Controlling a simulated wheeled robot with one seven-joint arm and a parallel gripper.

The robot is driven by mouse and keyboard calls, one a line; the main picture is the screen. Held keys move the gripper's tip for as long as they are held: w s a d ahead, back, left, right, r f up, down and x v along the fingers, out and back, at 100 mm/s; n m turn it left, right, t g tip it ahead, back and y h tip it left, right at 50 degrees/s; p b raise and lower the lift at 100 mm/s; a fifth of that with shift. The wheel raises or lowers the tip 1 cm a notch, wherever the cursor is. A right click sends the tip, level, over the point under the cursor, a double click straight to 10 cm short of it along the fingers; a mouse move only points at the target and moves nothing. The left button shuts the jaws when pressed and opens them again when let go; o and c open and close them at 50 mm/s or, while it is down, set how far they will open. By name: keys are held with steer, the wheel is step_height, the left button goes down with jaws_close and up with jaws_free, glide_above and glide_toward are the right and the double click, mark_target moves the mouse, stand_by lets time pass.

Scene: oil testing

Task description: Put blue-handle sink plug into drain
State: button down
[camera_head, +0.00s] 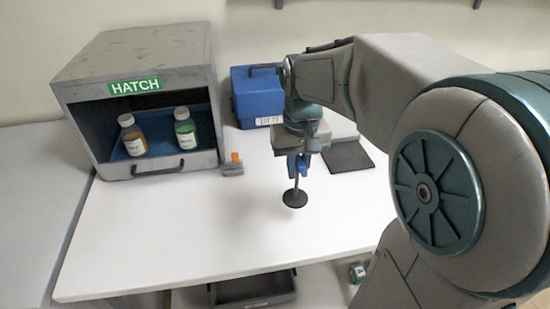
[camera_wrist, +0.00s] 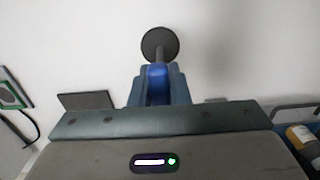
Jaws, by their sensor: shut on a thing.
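My gripper (camera_head: 298,163) is shut on the blue handle of the sink plug (camera_head: 295,198). The plug has a grey stem and a dark round disc, which hangs below the fingers over the white table. In the wrist view the blue handle (camera_wrist: 157,84) sits between my gripper's fingers (camera_wrist: 158,90), and the dark disc (camera_wrist: 159,43) points away from the camera. I cannot make out a drain in either view.
A grey hatch box (camera_head: 140,100) with two bottles stands at the left. A blue case (camera_head: 257,97) stands behind my gripper. A small grey item with an orange part (camera_head: 233,166) and a dark flat pad (camera_head: 348,156) lie on the table (camera_head: 180,240). The table's front is clear.

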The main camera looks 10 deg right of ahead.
mark_target(296, 198)
steer(key=a+f, duration=0.1)
steer(key=w+a+f, duration=0.1)
steer(key=shift+w+a, duration=0.3)
steer(key=shift+a, duration=0.05)
steer(key=shift+f, duration=2.05)
steer(key=c, duration=1.4)
jaws_free()
steer(key=shift+f, duration=0.1)
steer(key=shift+o, duration=0.2)
